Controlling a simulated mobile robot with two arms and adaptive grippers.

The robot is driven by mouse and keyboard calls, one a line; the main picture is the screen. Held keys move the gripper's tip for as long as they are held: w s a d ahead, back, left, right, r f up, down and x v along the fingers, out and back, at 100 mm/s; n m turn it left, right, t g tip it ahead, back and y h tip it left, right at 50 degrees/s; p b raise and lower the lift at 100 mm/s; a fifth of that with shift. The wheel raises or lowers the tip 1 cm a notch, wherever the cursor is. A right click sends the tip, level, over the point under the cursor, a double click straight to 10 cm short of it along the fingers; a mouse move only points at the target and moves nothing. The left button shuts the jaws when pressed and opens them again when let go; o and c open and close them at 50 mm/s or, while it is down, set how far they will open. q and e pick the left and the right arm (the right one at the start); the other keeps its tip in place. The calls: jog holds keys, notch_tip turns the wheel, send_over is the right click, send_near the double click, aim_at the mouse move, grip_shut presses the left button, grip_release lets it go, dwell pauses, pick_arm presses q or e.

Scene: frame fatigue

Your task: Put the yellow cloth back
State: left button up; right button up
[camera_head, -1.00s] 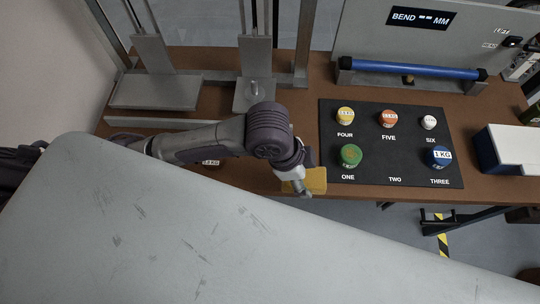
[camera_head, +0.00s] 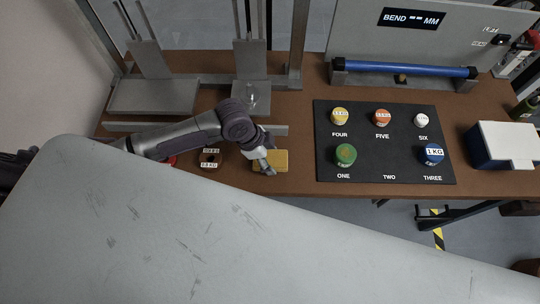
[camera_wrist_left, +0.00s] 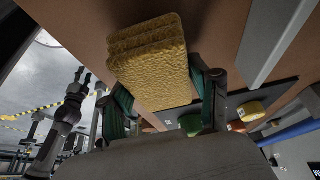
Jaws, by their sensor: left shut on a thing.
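The yellow cloth (camera_head: 281,158) is a thick folded block at the front of the brown bench, left of the black mat. My left gripper (camera_head: 266,166) is shut on it. In the left wrist view the cloth (camera_wrist_left: 150,55) fills the middle, between the two green-padded fingers of my left gripper (camera_wrist_left: 165,98). I cannot tell whether the cloth touches the bench. A dark jointed arm with a gripper (camera_wrist_left: 80,80) shows at the left of that view, probably my right one; its jaw state is unclear.
The black mat (camera_head: 385,170) bears several coloured weights; spot TWO is empty. A labelled dark weight (camera_head: 209,158) stands left of my gripper. A blue-and-white box (camera_head: 503,146) stands at the right. The bench's front edge is close.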

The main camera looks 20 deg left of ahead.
pick_arm(q)
jog(key=shift+f, duration=0.2)
pick_arm(e)
jog(key=shift+r, duration=0.3)
pick_arm(q)
jog(key=shift+f, duration=0.15)
pick_arm(e)
jog(key=shift+d, duration=0.15)
pick_arm(q)
jog(key=shift+f, duration=0.25)
jog(key=o, duration=1)
pick_arm(e)
jog(key=shift+d+f, duration=0.15)
pick_arm(q)
jog(key=shift+b, duration=0.45)
jog(key=shift+r, duration=0.35)
jog(key=v, duration=0.4)
jog(key=b+v, duration=0.1)
jog(key=v, duration=0.8)
jog(key=shift+s+a+r, duration=0.1)
jog(key=shift+s+a, duration=0.2)
pick_arm(e)
notch_tip(320, 180, down, 2)
